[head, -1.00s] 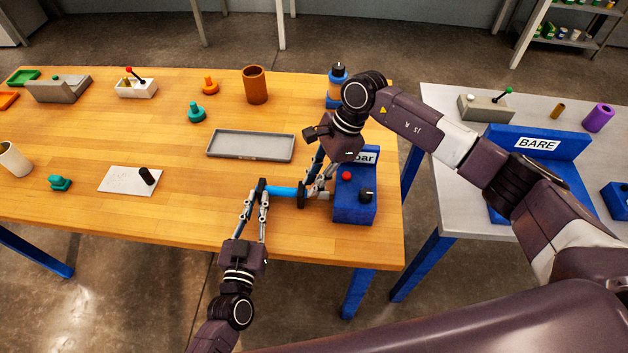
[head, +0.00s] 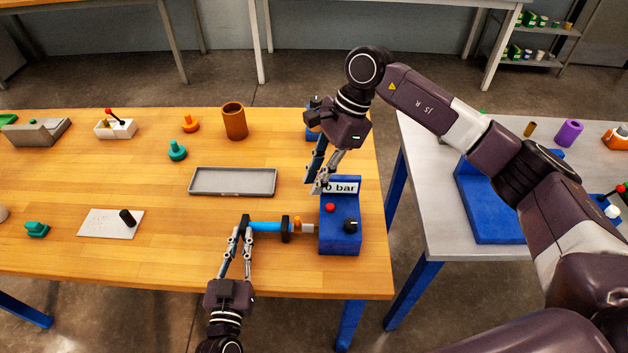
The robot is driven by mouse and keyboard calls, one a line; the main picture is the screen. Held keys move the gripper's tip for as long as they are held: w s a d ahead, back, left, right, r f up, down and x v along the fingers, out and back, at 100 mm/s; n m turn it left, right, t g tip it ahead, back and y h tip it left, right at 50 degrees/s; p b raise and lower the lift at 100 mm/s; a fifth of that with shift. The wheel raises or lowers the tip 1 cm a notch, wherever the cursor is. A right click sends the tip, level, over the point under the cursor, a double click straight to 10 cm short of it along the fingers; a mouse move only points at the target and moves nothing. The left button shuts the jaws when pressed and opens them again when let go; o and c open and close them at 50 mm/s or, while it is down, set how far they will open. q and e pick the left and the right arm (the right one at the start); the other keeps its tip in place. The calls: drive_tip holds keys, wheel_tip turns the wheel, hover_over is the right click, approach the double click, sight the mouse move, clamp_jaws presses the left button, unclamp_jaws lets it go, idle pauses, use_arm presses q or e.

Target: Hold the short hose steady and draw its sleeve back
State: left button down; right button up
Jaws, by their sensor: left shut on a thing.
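The short blue hose (head: 266,227) lies across the front right of the wooden table, pointing at a blue box (head: 340,238) with a "0 bar" display. A black ring-shaped sleeve (head: 285,230) sits around its right part. To the right of the sleeve show a small orange piece (head: 297,223) and a pale grey fitting (head: 308,228) at the box. My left gripper (head: 246,224) is shut on the left end of the hose. My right gripper (head: 314,188) is raised above and behind the fitting, fingers apart and empty, close to the display.
The blue box carries a red button (head: 330,208) and a black knob (head: 350,227). A grey tray (head: 233,193) lies behind the hose. A white plate (head: 105,224) with a black peg is at left. The table between them is clear.

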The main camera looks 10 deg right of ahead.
use_arm(q)
drive_tip(key=c, duration=1.8)
unclamp_jaws()
drive_tip(key=shift+c, duration=0.2)
